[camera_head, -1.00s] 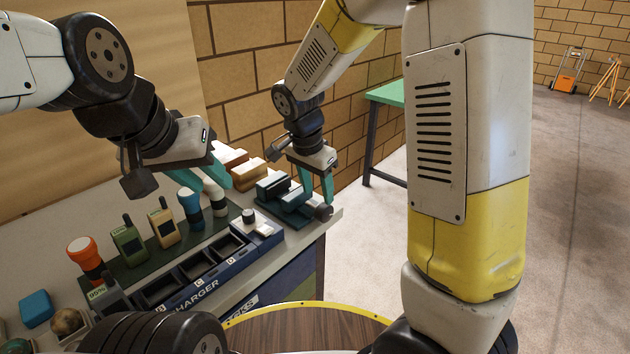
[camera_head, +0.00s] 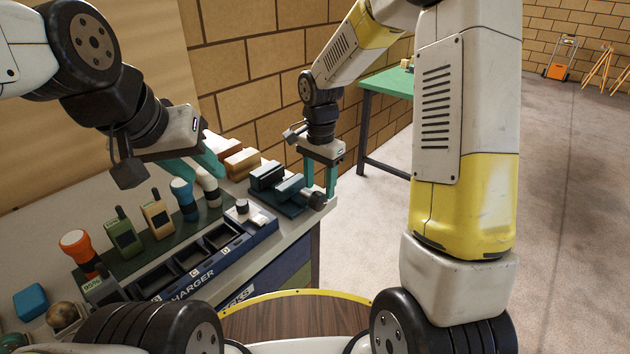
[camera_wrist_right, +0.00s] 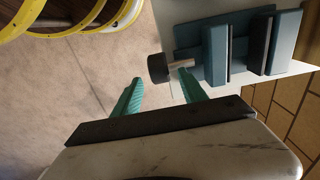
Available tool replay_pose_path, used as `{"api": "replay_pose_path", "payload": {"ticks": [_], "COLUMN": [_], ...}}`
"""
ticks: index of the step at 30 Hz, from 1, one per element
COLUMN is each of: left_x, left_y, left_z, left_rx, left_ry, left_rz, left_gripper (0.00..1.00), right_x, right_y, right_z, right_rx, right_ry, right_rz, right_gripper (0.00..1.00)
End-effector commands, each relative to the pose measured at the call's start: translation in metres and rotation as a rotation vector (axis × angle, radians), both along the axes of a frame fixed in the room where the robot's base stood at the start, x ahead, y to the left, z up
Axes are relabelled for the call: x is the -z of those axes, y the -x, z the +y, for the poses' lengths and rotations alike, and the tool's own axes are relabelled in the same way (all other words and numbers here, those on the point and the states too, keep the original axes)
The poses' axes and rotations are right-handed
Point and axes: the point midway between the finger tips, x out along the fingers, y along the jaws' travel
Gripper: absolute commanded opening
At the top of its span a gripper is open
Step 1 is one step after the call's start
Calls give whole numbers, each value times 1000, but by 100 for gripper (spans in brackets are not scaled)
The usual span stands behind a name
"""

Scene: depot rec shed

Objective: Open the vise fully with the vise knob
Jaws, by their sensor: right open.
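The teal-blue vise (camera_head: 262,178) sits at the far right corner of the bench, with a visible gap between its two jaws. Its dark round knob (camera_head: 318,201) sticks out at the right. The vise (camera_wrist_right: 215,50) and knob (camera_wrist_right: 156,68) also show in the right wrist view. My right gripper (camera_head: 320,188) is open and empty above the knob. In the wrist view its fingers (camera_wrist_right: 158,82) point toward the knob, one to each side; the right fingertip overlaps the short shaft, and contact cannot be told. My left gripper (camera_head: 192,168) has its teal fingers apart above the bench, holding nothing visible.
A charger tray (camera_head: 195,285) with lettered slots lies along the bench front. Radios (camera_head: 155,217) and torches (camera_head: 77,245) stand behind it. Wooden-topped blocks (camera_head: 241,162) sit left of the vise. A green table (camera_head: 388,82) stands beyond.

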Motion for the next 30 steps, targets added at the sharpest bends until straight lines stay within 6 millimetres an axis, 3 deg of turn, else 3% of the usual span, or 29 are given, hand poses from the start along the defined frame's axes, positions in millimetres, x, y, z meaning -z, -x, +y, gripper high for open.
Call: {"api": "replay_pose_path", "payload": {"ticks": [6, 17, 25, 30], "left_x": [0, 0, 0, 0], "left_y": [0, 0, 0, 0], "left_z": [0, 0, 0, 0], "left_rx": [0, 0, 0, 0], "left_ry": [0, 0, 0, 0], "left_rz": [0, 0, 0, 0], "left_gripper": [36, 36, 36, 36], "right_x": [29, 37, 36, 36], "right_y": [1, 0, 0, 0], "right_z": [0, 0, 0, 0], "right_rx": [0, 0, 0, 0], "right_ry": [0, 0, -1, 1], "right_rz": [1, 0, -1, -3], "right_gripper": [50, 50, 1, 0]}}
